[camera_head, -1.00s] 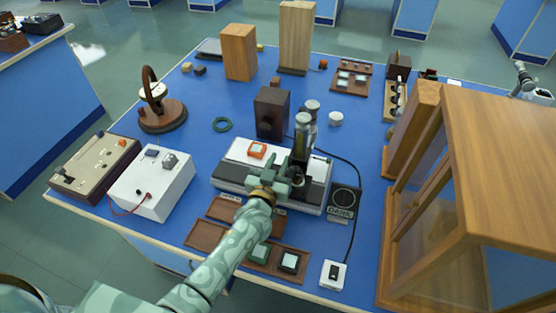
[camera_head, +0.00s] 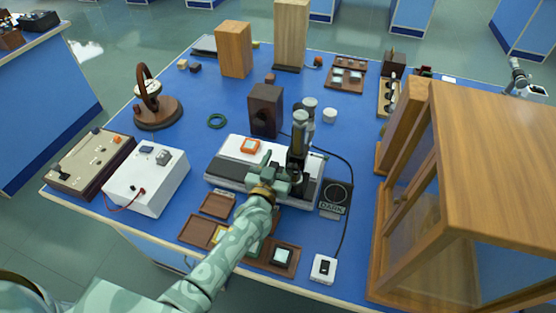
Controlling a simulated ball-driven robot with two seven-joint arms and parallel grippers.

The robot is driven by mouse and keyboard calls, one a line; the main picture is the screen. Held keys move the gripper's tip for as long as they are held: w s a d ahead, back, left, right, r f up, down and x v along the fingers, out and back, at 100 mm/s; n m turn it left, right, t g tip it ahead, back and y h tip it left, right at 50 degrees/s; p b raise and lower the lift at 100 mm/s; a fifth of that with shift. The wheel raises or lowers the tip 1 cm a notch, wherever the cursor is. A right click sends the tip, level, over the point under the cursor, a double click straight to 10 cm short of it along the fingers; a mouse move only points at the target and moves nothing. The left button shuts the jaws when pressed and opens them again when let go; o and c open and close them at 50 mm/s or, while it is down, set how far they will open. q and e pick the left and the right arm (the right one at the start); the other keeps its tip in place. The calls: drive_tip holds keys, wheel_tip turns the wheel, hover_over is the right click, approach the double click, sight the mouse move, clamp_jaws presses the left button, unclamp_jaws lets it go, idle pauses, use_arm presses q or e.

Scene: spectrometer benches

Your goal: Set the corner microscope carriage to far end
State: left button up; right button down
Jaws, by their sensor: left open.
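A microscope (camera_head: 299,135) with a dark stand and grey tube stands toward the right end of a low white and grey base (camera_head: 226,168) in the middle of the blue bench. An orange-framed piece (camera_head: 249,146) sits on the base left of the microscope. My left gripper (camera_head: 270,174) is open, over the base just left of the microscope's lower part. I cannot tell whether its fingers touch the carriage. The gripper and forearm hide the base's front middle.
A DARK sign (camera_head: 333,208) and a white switch box (camera_head: 323,268) with a cable lie at right, near a large wooden glazed case (camera_head: 480,150). Wooden trays (camera_head: 195,230) lie under my forearm. A dark box (camera_head: 265,108) stands behind the base. A white meter box (camera_head: 146,183) is left.

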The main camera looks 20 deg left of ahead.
use_arm(q)
drive_tip(key=s+p, duration=0.2)
drive_tip(key=s, duration=1.4)
drive_tip(key=shift+s+a, duration=0.15)
drive_tip(key=shift+a, duration=0.15)
